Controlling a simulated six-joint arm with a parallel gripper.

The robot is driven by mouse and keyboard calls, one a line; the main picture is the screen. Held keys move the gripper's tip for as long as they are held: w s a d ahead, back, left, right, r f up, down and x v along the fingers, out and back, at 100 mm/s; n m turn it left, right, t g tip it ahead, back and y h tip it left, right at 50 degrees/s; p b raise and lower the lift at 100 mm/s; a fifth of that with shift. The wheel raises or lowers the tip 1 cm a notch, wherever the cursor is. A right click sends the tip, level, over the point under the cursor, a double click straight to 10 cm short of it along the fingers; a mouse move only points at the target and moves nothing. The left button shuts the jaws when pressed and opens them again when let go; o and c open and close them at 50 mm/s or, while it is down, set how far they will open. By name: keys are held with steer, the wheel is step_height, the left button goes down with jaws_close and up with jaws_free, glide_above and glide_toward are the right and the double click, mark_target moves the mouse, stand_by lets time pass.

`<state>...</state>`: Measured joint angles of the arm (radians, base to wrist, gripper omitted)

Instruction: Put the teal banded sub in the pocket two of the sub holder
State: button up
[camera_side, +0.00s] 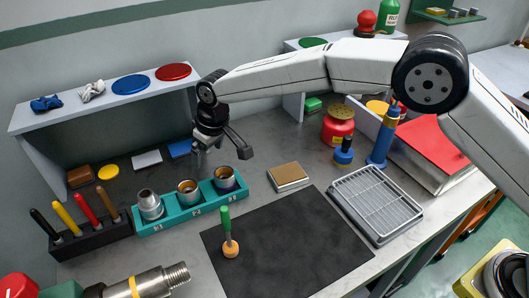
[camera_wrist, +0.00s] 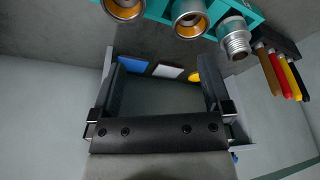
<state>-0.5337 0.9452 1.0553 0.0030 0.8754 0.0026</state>
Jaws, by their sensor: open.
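The sub holder (camera_side: 170,221) is a long teal block on the bench, with small marks on its front face. A metal sub with a threaded top (camera_side: 149,205) stands at its left end. A metal sub with an orange inside stands in the middle (camera_side: 188,191), and another at the right end (camera_side: 225,179). In the wrist view the holder (camera_wrist: 155,8) and its subs are at the top. I cannot tell which sub has the teal band. My gripper (camera_side: 221,154) is open and empty, above and behind the holder's right end; its fingers (camera_wrist: 162,75) are wide apart.
A rack of colored-handled tools (camera_side: 92,238) stands left of the holder. A threaded pipe with a yellow band (camera_side: 150,283) lies front left. A green-handled tool (camera_side: 228,234) stands on the dark mat (camera_side: 290,245). A shelf (camera_side: 60,117) runs behind; a wire-topped tray (camera_side: 375,204) lies right.

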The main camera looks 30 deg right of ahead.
steer(key=s+d+r+m, duration=0.1)
steer(key=s+d, duration=0.2)
steer(key=d, duration=0.4)
steer(key=s+d+m+h, duration=0.1)
steer(key=s+d, duration=0.2)
steer(key=d, duration=0.4)
steer(key=s+d+r+m, duration=0.1)
steer(key=s+d, duration=0.2)
steer(key=d, duration=0.5)
steer(key=s+d+f+m, duration=0.1)
steer(key=s+d, duration=0.4)
steer(key=s, duration=0.4)
steer(key=s+d+f+m, duration=0.1)
steer(key=s+d+m, duration=0.1)
steer(key=s+d, duration=0.3)
steer(key=s, duration=0.4)
steer(key=shift+s+d+h, duration=0.15)
steer(key=shift+d+h, duration=0.15)
steer(key=shift+d, duration=0.1)
steer(key=shift+f, duration=0.1)
